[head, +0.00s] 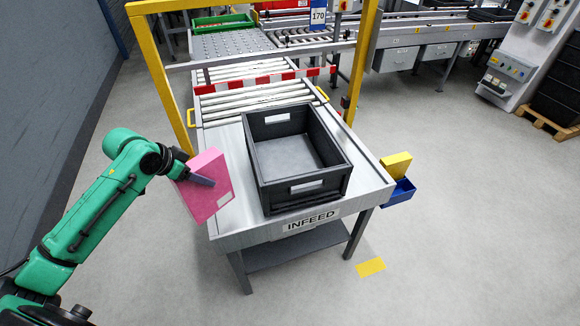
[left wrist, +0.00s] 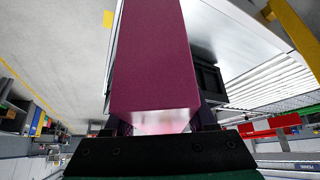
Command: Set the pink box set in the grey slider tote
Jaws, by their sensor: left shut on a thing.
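The pink box set (head: 208,184) is held upright, slightly tilted, at the left edge of the infeed table. My left gripper (head: 196,178) is shut on it, with a dark finger across its face. In the left wrist view the box set (left wrist: 152,60) fills the middle, between the fingers (left wrist: 160,122). The grey slider tote (head: 305,187) stands open on the table, just right of the box set, and looks empty inside. Part of the tote (left wrist: 210,82) shows behind the box set in the left wrist view. My right gripper is not in view.
The metal infeed table (head: 228,232) carries the tote. A yellow frame (head: 160,80) rises behind it, with a red-and-white bar (head: 262,80) across the rollers. A yellow block and blue bin (head: 402,191) hang at the table's right side. Open floor lies left and right.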

